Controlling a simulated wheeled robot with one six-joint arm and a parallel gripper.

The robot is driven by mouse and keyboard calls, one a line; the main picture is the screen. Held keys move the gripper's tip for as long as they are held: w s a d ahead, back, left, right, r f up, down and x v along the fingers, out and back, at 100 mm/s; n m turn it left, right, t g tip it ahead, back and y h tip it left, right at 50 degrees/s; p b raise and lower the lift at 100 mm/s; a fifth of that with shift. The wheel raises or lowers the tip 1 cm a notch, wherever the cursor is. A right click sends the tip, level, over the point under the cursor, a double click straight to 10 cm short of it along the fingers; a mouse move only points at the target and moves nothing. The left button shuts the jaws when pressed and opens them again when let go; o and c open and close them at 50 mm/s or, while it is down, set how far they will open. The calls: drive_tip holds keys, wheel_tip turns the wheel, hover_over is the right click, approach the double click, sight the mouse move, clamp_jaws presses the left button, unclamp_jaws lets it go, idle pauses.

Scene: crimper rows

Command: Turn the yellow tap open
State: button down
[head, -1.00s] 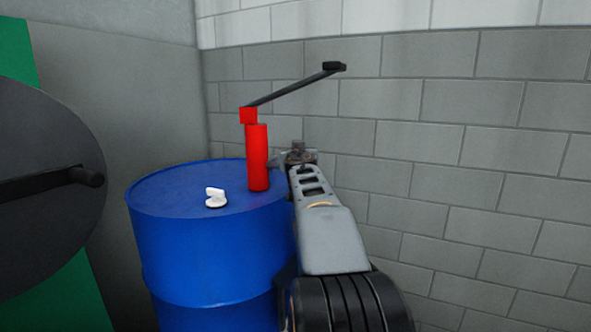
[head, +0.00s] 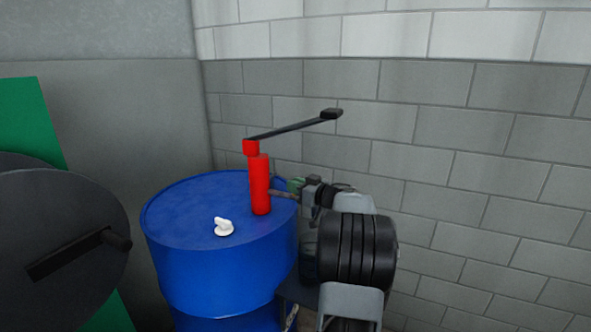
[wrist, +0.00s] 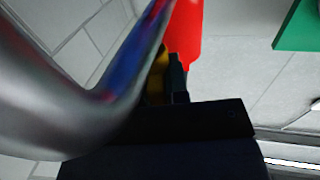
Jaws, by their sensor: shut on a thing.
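The yellow tap shows in the wrist view as a small, dark-shaded yellow patch (wrist: 157,80) beside the dark fingers of my gripper (wrist: 177,82). The gripper is shut on it, though the fingers and the pipe hide most of it. A shiny, curved metal pipe (wrist: 50,95) fills the left of that view, very close to the camera. The red pump body (wrist: 185,30) is just beyond the fingers. In the head view, my gripper (head: 297,192) is right of the upright red pump (head: 260,185); I cannot make out the tap there.
The pump, with its long black crank (head: 295,128), stands on a blue drum (head: 185,225). A white knob (head: 223,226) sits on the drum top. A dark disc (head: 60,230) with a handle is at left. The grey block wall (head: 480,160) rises behind my arm.

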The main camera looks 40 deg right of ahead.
drive_tip(key=shift+r+n+y+p, duration=0.1)
drive_tip(key=shift+n+y+p, duration=0.4)
drive_tip(key=shift+y+p, duration=0.3)
drive_tip(key=shift+y, duration=0.3)
drive_tip(key=c, duration=1.1)
unclamp_jaws()
drive_tip(key=v, duration=0.9)
drive_tip(key=p+v, duration=0.1)
drive_tip(key=v, duration=0.3)
drive_tip(key=shift+s+d+r, duration=0.15)
drive_tip(key=shift+s, duration=0.25)
